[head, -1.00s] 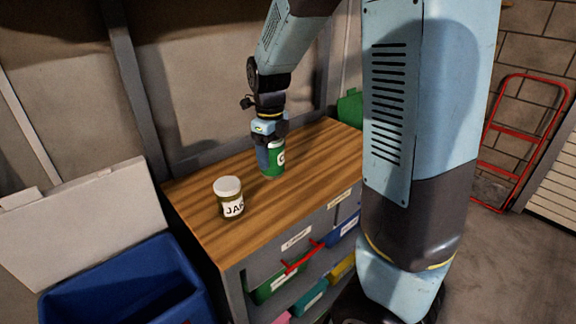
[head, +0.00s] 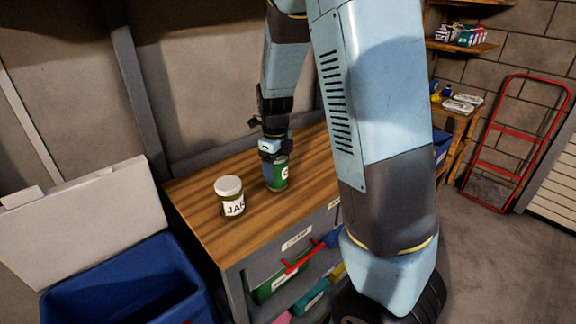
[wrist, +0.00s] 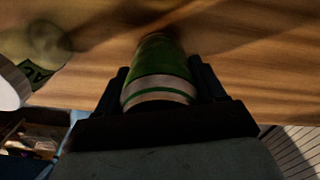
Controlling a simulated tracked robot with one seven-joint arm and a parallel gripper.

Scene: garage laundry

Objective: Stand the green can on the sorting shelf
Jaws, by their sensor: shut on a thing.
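The green can (head: 283,175) is upright over the wooden top (head: 243,232) of the labelled shelf unit, to the right of and behind the jar. I cannot tell whether its base touches the wood. My gripper (head: 274,162) comes down from above and is shut on the can. In the wrist view the can (wrist: 160,72) sits between the two dark fingers of my gripper (wrist: 160,90), with its green side and a pale band showing. I cannot tell for sure which shelf is the sorting shelf; wall shelves (head: 462,47) with small goods show at the upper right.
A white-lidded jar (head: 230,197) stands near the can. A blue tub (head: 130,290) is at lower left. A red hand truck (head: 515,145) leans at the right wall. Floor (head: 480,250) is clear there.

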